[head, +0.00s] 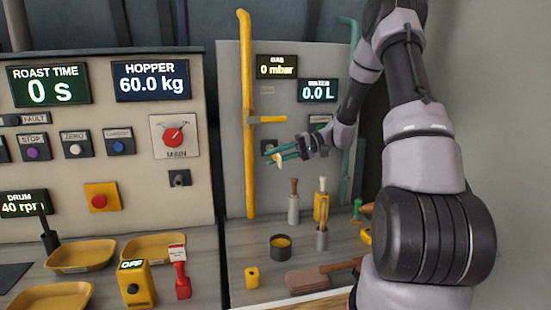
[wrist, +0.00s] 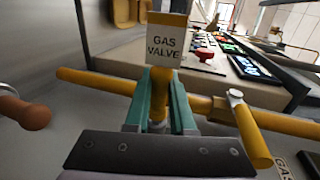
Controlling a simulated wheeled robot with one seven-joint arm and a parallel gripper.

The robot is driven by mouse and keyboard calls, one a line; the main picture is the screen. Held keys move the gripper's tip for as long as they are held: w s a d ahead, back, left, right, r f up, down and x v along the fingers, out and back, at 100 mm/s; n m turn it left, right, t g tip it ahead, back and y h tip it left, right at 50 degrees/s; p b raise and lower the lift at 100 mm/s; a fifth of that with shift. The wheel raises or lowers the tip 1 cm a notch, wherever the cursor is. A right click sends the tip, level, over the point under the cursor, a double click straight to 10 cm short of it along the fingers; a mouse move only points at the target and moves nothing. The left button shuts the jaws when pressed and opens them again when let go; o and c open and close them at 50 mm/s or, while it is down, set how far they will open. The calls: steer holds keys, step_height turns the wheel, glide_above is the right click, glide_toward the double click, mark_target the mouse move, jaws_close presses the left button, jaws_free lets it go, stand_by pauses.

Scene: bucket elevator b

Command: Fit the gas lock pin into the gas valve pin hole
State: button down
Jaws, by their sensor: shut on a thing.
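My gripper (wrist: 160,100) is shut on the yellow gas lock pin (wrist: 158,110), whose tan tag reads GAS VALVE (wrist: 166,40). In the head view my gripper (head: 284,156) is just right of the yellow gas pipe (head: 247,185), with a small yellow part of the pin (head: 277,159) at its fingers. The gas valve (head: 250,119) is above it, its handle pointing right. In the wrist view the yellow pipe (wrist: 95,82) passes behind my fingers, and the valve handle (wrist: 252,135) is right of them. I cannot make out the pin hole or the pin's far end.
The grey panel (head: 285,95) behind the pipe carries gas and water displays. Below stand a dark cup (head: 281,247), several handled tools and a yellow block (head: 252,278). The left console (head: 60,185) has buttons and a red switch. A brown knob (wrist: 25,113) is at left in the wrist view.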

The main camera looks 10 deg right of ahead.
steer(key=shift+w, duration=0.45)
steer(key=c, duration=0.7)
jaws_free()
